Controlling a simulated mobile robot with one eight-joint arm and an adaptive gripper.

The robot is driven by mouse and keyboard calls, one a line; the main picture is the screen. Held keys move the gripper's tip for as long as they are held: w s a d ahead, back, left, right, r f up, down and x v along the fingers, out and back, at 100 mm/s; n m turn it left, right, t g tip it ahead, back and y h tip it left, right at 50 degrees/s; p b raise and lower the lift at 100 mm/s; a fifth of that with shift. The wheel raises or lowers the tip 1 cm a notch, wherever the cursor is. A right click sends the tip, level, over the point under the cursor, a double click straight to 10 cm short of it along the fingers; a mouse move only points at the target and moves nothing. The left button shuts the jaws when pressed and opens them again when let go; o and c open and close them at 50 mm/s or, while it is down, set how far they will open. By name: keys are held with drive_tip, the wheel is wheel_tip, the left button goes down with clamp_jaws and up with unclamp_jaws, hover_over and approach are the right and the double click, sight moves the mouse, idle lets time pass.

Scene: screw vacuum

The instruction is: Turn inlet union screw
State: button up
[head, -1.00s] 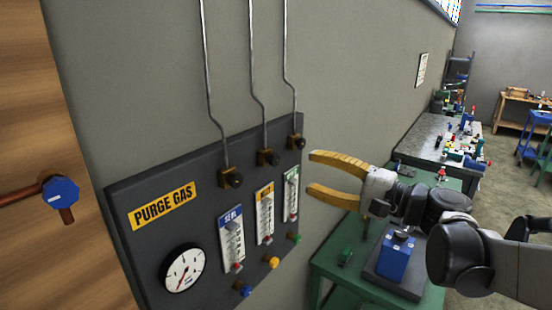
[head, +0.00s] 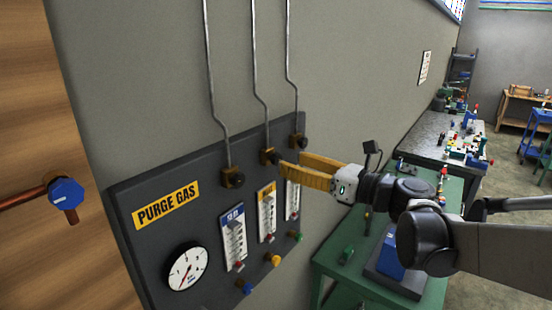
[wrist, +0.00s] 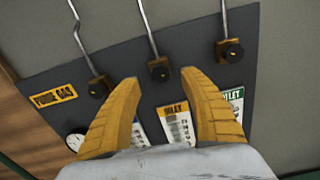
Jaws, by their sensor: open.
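Three brass unions with black screw knobs sit at the top of a dark panel (head: 150,250). The right union (head: 299,141) is above the green-labelled flowmeter, whose label ends in "LET" in the wrist view; there this union (wrist: 231,51) is right of my fingers. The middle union (head: 269,157) is above the yellow-labelled meter, and the left union (head: 231,178) above the blue one. My gripper (head: 292,162) is open and empty, with yellow fingers near the panel. In the wrist view the middle union (wrist: 159,69) shows between the fingertips; I cannot tell whether they touch anything.
Thin metal tubes (head: 256,70) rise from the unions up the wall. A pressure gauge (head: 186,268) and several coloured knobs are lower on the panel. A copper pipe with a blue cap (head: 66,192) is at left. A green table (head: 330,258) stands below my arm.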

sight(279, 158)
drive_tip(key=x, duration=0.5)
drive_tip(key=shift+w+a, duration=0.1)
clamp_jaws()
